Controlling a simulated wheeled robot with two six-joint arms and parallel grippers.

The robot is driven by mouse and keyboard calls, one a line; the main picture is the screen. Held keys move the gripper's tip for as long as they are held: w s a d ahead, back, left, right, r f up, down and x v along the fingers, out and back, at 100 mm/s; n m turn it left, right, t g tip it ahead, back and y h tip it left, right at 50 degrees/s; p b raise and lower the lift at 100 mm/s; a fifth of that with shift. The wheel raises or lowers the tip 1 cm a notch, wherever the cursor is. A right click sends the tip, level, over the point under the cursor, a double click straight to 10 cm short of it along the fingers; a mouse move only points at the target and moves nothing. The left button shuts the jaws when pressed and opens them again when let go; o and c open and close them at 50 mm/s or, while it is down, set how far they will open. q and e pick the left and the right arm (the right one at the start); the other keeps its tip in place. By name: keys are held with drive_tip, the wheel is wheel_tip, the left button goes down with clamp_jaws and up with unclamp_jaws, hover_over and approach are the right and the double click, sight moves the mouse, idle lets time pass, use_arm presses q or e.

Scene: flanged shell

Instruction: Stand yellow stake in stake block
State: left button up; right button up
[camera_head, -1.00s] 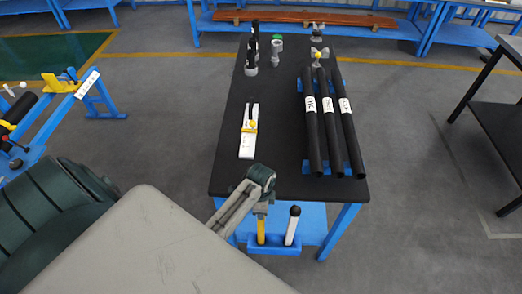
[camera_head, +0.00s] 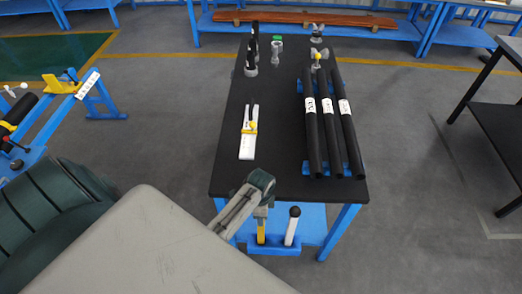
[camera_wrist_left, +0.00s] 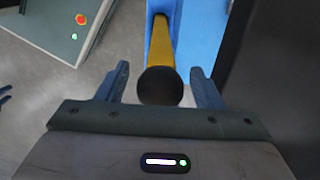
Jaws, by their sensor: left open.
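The yellow stake (camera_head: 261,231) stands upright at the blue stake block (camera_head: 278,248), at the table's front end. A white stake with a black knob (camera_head: 292,226) stands beside it on the right. My left gripper (camera_head: 262,211) is open at the top of the yellow stake and hides its knob in the head view. In the left wrist view, the stake's black knob and yellow shaft (camera_wrist_left: 162,52) lie between the open fingers of the gripper (camera_wrist_left: 159,75), with gaps on both sides. The stake's foot is not clear. My right gripper is not in view.
The black table top (camera_head: 285,110) holds three black tubes (camera_head: 330,130) on blue supports, a white strip with a yellow slider (camera_head: 248,130), and several small parts at the far end. A blue frame with a roller (camera_head: 55,110) stands at left.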

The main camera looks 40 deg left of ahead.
use_arm(q)
wheel_tip(320, 180, up, 12)
drive_tip(key=shift+r+b, duration=0.1)
drive_tip(key=shift+b, duration=1.15)
drive_tip(key=shift+s, duration=0.2)
drive_tip(key=s+r+n+t, duration=0.25)
drive_tip(key=s+n, duration=0.25)
drive_tip(key=s, duration=0.4)
drive_tip(key=s+r+n+t, duration=0.1)
drive_tip(key=s+r+n, duration=0.2)
drive_tip(key=s+n, duration=0.4)
wheel_tip(320, 180, down, 39)
drive_tip(key=s+a+m+g+b, duration=0.1)
drive_tip(key=s+a+b, duration=0.15)
drive_tip(key=b, duration=0.45)
drive_tip(key=s+f+b, duration=0.2)
drive_tip(key=s+f, duration=0.6)
drive_tip(key=f, duration=0.3)
drive_tip(key=s+a+f+g+b, duration=0.1)
drive_tip(key=s+f+b, duration=0.2)
drive_tip(key=s+f, duration=0.5)
wheel_tip(320, 180, down, 3)
drive_tip(key=shift+s+f+y, duration=0.15)
drive_tip(key=shift+s+y, duration=0.15)
drive_tip(key=shift+y, duration=0.1)
